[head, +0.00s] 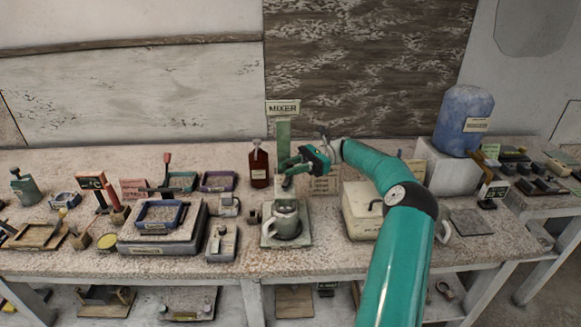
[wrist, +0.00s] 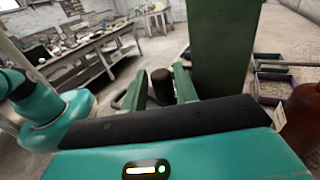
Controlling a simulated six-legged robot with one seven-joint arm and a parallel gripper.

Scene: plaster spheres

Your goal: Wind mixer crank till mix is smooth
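The mixer is a green upright column (head: 284,140) under a MIXER sign (head: 283,107). The column also stands close in the wrist view (wrist: 222,50). A grey-green jug (head: 285,220) sits on the mixer's base plate (head: 302,241); the mix inside cannot be made out. My gripper (head: 288,172) is above the jug, near the column. In the wrist view, my gripper's two green fingers (wrist: 160,88) stand on either side of a dark, upright crank knob (wrist: 162,82). The rest of the crank is hidden.
A dark red bottle (head: 259,165) stands just left of the column. A pale box with a dark handle (head: 362,215) stands right of the jug, below my arm. Trays and small tools crowd the left. A blue container (head: 464,115) stands on a block at right.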

